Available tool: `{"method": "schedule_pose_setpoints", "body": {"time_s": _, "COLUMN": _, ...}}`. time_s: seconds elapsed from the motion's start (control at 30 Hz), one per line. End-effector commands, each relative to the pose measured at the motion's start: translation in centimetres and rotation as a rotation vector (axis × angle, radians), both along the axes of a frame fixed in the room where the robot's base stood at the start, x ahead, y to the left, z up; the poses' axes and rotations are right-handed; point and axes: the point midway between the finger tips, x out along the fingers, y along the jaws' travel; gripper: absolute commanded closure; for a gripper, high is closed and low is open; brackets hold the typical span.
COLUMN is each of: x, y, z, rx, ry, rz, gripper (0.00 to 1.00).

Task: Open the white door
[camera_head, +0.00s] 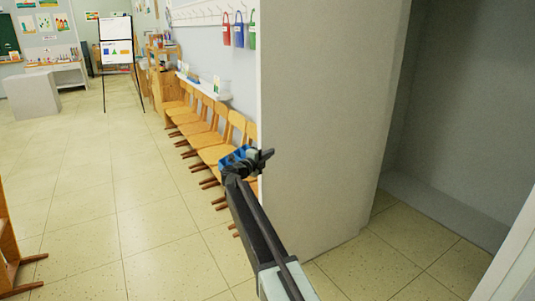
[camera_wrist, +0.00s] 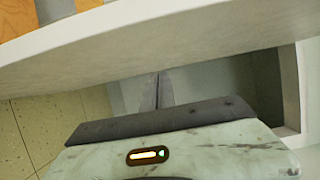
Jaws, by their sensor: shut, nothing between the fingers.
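The white door (camera_head: 325,120) is a tall plain panel in the middle of the head view. It stands open, with a grey recess showing to its right. My gripper (camera_head: 266,154) is at the door's left edge, at about mid-height in the picture. Its fingers (camera_wrist: 158,90) are together and empty in the wrist view. There the door (camera_wrist: 130,42) shows as a pale band running across, just beyond the fingertips. I cannot tell whether the fingers touch it. No handle is visible.
The grey recess (camera_head: 460,110) has a raised ledge (camera_head: 445,208) at its floor. A white frame edge (camera_head: 512,255) is at lower right. Wooden chairs (camera_head: 205,135) line the wall behind the door. An easel (camera_head: 117,50) stands far back. Tiled floor (camera_head: 110,200) at left is mostly clear.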

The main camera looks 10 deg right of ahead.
Motion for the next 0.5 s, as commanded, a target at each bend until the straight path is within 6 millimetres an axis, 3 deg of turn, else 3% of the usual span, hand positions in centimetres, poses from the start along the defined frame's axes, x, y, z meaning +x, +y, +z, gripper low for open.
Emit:
{"method": "schedule_pose_setpoints", "body": {"time_s": 0.07, "x": -1.7, "y": -0.9, "z": 0.0, "rx": 0.0, "ry": 0.0, "rz": -0.001, "gripper": 1.0}}
{"method": "schedule_pose_setpoints", "body": {"time_s": 0.3, "x": -1.3, "y": 6.0, "z": 0.0, "rx": 0.0, "ry": 0.0, "rz": 0.004, "gripper": 1.0}}
{"method": "schedule_pose_setpoints", "body": {"time_s": 0.5, "x": -1.5, "y": 8.9, "z": 0.0, "rx": 0.0, "ry": 0.0, "rz": 0.002, "gripper": 1.0}}
